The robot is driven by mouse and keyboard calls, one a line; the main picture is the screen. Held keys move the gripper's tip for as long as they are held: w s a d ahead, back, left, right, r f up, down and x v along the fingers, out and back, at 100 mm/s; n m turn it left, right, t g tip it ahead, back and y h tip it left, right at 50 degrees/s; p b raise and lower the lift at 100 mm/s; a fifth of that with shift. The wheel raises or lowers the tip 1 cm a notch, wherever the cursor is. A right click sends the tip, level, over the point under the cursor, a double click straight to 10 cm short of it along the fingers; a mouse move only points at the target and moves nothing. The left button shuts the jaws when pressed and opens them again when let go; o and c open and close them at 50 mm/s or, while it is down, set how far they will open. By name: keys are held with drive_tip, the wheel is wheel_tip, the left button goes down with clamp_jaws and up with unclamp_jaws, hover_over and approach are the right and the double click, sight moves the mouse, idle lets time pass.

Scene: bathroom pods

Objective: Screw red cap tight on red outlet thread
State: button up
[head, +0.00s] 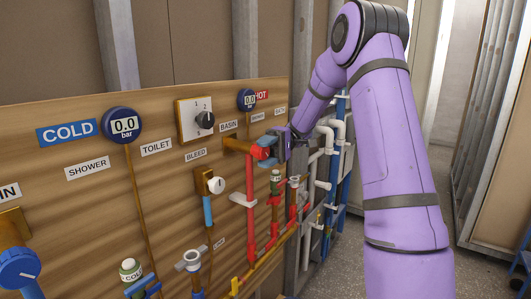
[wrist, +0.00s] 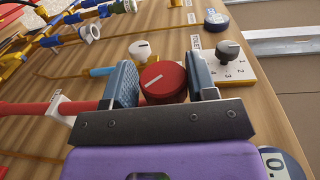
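The red cap (wrist: 164,84), round with a white line across its face, sits between the two finger pads of my gripper (wrist: 163,80) in the wrist view. The pads press against its left and right sides. In the head view my gripper (head: 279,145) is at the panel, right of the BASIN label, with red parts (head: 257,152) showing beside the fingers at the top of the red pipe (head: 252,200). The red outlet thread is hidden behind the cap, so I cannot tell how far the cap is on.
The wooden panel (head: 90,225) carries a COLD gauge (head: 123,125), a HOT gauge (head: 247,99), a selector knob (head: 205,120) and a white bleed knob (head: 216,185). White and blue pipes (head: 325,160) stand close right of my gripper.

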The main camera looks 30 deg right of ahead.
drive_tip(key=shift+r, duration=0.1)
idle(0.3)
drive_tip(key=shift+r+t+h, duration=0.15)
drive_tip(key=shift+t+h, duration=0.25)
drive_tip(key=shift+h, duration=0.6)
drive_tip(key=shift+t+h, duration=0.4)
drive_tip(key=shift+h, duration=0.6)
drive_tip(key=t+h, duration=0.2)
drive_tip(key=h, duration=0.3)
drive_tip(key=shift+a, duration=0.15)
drive_tip(key=shift+h, duration=0.4)
drive_tip(key=shift+s+a+t+h, duration=0.1)
drive_tip(key=shift+t+h, duration=0.4)
drive_tip(key=shift+h, duration=0.5)
drive_tip(key=shift+t+h, duration=0.3)
drive_tip(key=shift+h, duration=0.2)
drive_tip(key=shift+t+h, duration=0.5)
drive_tip(key=shift+h, duration=1.1)
